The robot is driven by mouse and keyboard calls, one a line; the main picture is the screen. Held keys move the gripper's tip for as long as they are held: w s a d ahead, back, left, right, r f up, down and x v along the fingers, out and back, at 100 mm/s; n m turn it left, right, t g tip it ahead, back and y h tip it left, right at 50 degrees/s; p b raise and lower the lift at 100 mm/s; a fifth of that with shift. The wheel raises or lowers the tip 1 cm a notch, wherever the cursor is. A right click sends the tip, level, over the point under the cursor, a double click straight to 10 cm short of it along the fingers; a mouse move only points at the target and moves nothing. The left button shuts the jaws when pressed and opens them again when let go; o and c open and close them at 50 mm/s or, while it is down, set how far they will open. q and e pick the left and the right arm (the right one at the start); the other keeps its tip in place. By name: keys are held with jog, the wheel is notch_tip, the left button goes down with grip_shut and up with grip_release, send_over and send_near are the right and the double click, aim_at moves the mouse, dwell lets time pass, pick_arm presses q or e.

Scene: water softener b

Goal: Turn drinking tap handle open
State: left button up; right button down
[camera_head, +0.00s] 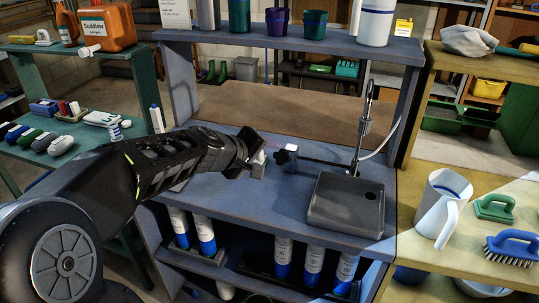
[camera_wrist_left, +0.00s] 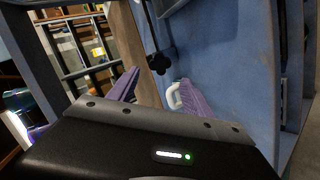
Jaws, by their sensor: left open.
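A slim metal drinking tap (camera_head: 364,128) with a curved spout stands upright behind a dark grey basin (camera_head: 345,204) on the blue counter. A dark rod runs left from near its foot to a black knob (camera_head: 284,157), which looks like the handle. In the left wrist view the lobed black knob (camera_wrist_left: 158,63) shows just beyond my fingertips, apart from them. My left gripper (camera_head: 262,160) is open, just left of the knob. Its purple fingers (camera_wrist_left: 160,80) are spread with a gap between. A small white loop (camera_wrist_left: 173,96) shows beside the right finger. My right gripper is not in view.
A blue shelf (camera_head: 310,40) with cups and bottles spans above the counter. White and blue cartridges (camera_head: 284,258) stand below it. A white jug (camera_head: 441,205) and brushes are on the right bench. The counter (camera_head: 240,190) in front of the knob is clear.

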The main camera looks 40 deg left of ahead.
aim_at(281, 157)
pick_arm(q)
jog(key=b+x, duration=0.1)
jog(key=x, duration=0.7)
jog(key=shift+w+f, duration=0.3)
jog(key=shift+f, duration=0.05)
jog(key=shift+c, duration=0.6)
jog(key=shift+r, duration=0.1)
jog(key=c, duration=0.3)
grip_shut()
jog(key=n, duration=0.6)
jog(key=shift+d, duration=0.1)
jog(key=n, duration=0.6)
jog(key=shift+o, duration=0.4)
grip_release()
jog(key=shift+n, duration=0.8)
jog(key=o, duration=0.5)
